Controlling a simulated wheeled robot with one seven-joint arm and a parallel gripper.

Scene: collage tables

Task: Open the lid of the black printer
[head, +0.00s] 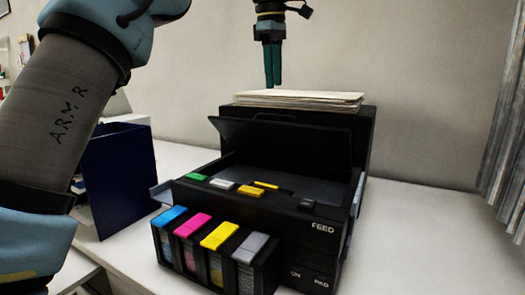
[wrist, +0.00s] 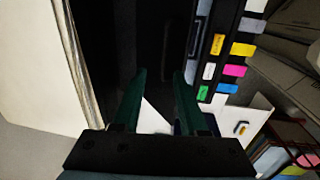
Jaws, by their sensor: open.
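The black printer (head: 345,228) stands on a white table. A flat black panel (head: 285,142), which looks like its lid, stands tilted up at the back of the top, leaving the dark flat bed (head: 300,188) in front uncovered. My gripper (head: 273,86) points down with green fingers, just above the paper stack (head: 300,97) behind the panel, apart from the panel. In the wrist view the two fingers of my gripper (wrist: 159,74) are spread with nothing held between them. The dark printer body (wrist: 155,35) lies beyond them.
Blue, magenta, yellow and grey ink tanks (head: 220,236) line the printer's front left. A dark blue folder (head: 118,180) stands upright at left. A grey curtain (head: 505,150) hangs at right. The table right of the printer (head: 430,235) is clear.

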